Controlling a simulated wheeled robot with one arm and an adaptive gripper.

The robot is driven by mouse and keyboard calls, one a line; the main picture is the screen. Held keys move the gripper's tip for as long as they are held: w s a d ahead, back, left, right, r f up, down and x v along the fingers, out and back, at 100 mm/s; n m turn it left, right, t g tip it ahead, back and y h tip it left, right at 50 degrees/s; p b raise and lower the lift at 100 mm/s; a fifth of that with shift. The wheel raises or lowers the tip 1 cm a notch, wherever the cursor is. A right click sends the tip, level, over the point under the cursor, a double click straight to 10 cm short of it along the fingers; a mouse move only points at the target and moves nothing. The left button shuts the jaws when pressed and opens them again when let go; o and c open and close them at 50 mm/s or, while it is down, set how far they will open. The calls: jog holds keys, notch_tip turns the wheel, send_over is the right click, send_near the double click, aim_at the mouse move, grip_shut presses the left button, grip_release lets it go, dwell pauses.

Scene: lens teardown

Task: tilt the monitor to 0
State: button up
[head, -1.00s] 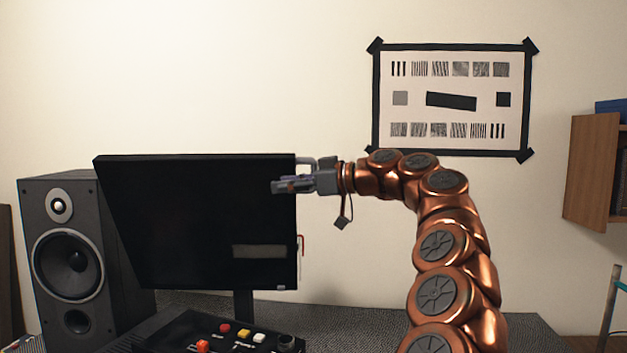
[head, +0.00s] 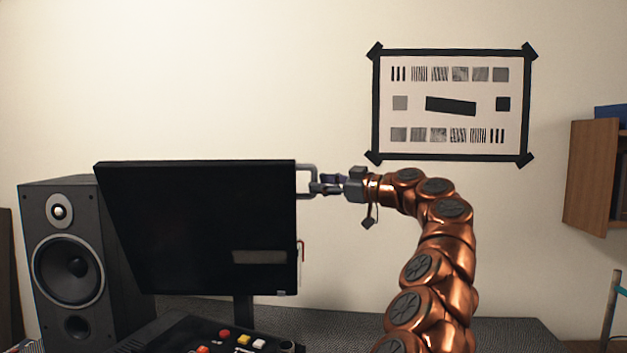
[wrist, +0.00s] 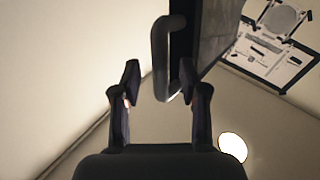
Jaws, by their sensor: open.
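The black monitor (head: 190,215) stands on its stand in the head view, its screen dark and its sides slanted in the picture. A grey handle (head: 307,167) sticks out from its upper right edge. My gripper (head: 318,187) is just right of that edge, at the handle's height. In the wrist view the handle (wrist: 158,60) reaches down between the two spread fingers of my gripper (wrist: 157,82), with the monitor's edge (wrist: 205,40) beside the right finger. The jaws are open; whether a finger touches the handle I cannot tell.
A black speaker (head: 65,265) stands left of the monitor. A control box with coloured buttons (head: 225,335) sits in front of it. A test chart (head: 450,105) hangs on the wall.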

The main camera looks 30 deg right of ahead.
jog(key=shift+p+x, duration=0.4)
jog(key=shift+x, duration=1.15)
grip_shut()
